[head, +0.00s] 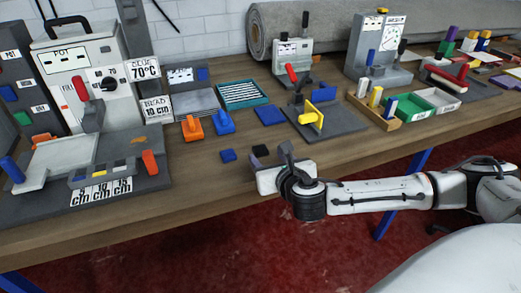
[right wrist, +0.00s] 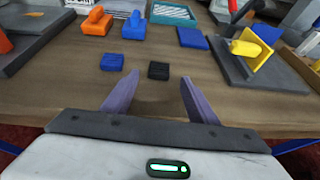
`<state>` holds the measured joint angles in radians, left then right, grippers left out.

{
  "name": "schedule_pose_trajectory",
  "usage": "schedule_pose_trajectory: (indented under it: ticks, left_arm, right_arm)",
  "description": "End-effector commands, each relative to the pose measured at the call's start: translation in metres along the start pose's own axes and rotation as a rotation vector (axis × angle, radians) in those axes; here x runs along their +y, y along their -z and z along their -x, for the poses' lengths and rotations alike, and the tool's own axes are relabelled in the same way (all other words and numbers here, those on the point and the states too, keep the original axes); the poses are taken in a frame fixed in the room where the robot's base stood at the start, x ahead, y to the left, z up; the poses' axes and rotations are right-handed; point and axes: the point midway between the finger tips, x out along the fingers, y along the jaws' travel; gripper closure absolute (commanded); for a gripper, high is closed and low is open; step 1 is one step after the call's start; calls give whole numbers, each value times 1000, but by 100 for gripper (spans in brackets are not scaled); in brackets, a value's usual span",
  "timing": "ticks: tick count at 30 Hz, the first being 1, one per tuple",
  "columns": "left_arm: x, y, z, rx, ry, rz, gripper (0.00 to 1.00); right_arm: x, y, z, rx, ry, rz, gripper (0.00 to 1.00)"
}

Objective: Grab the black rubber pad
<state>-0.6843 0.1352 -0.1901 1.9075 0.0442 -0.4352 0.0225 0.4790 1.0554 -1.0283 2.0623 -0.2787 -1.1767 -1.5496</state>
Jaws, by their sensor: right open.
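The black rubber pad (right wrist: 159,70) is a small dark square lying flat on the wooden table, near its front edge. In the head view it shows as a dark patch (head: 260,151) just behind my right gripper (head: 272,168), which partly covers its surroundings. In the right wrist view my right gripper (right wrist: 159,77) is open and empty, with its two fingers apart. The pad lies between the fingertips in that picture, slightly beyond them; I cannot tell the height gap. My left gripper is not in view.
A small blue pad (right wrist: 113,62) lies just left of the black one. Orange (head: 193,128) and blue (head: 223,122) handled blocks and a flat blue square (head: 269,115) lie behind. A grey base with a yellow handle (head: 313,117) stands to the right. Bare table (head: 200,190) is at front left.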

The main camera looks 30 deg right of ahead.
Motion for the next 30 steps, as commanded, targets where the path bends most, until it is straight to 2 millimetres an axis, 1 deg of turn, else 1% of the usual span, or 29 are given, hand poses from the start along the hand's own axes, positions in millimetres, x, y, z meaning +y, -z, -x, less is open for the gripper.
schedule_pose_trajectory:
  ticks: [1, 3, 6, 9, 16, 20, 21, 24, 30]
  left_arm:
    - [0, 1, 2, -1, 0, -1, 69]
    - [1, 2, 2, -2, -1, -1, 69]
    - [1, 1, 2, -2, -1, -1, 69]
    - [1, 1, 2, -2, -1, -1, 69]
    - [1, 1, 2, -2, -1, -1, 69]
    - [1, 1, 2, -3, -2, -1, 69]
    - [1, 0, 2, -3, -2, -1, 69]
    - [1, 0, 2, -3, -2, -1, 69]
    - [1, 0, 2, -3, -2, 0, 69]
  right_arm:
    - [0, -4, -8, -1, 2, -2, 47]
    - [1, -6, -19, -1, 2, -3, 47]
    - [1, -4, -32, 0, 2, -2, 47]
    - [1, -4, -38, 0, 0, -2, 47]
    - [1, -3, -38, 1, 0, -2, 47]
    - [1, -3, -38, 1, 0, -2, 69]
    - [1, -3, -38, 1, 0, -2, 76]
    - [1, -3, -38, 1, 0, -2, 91]
    - [1, -4, -38, 0, 0, -2, 91]
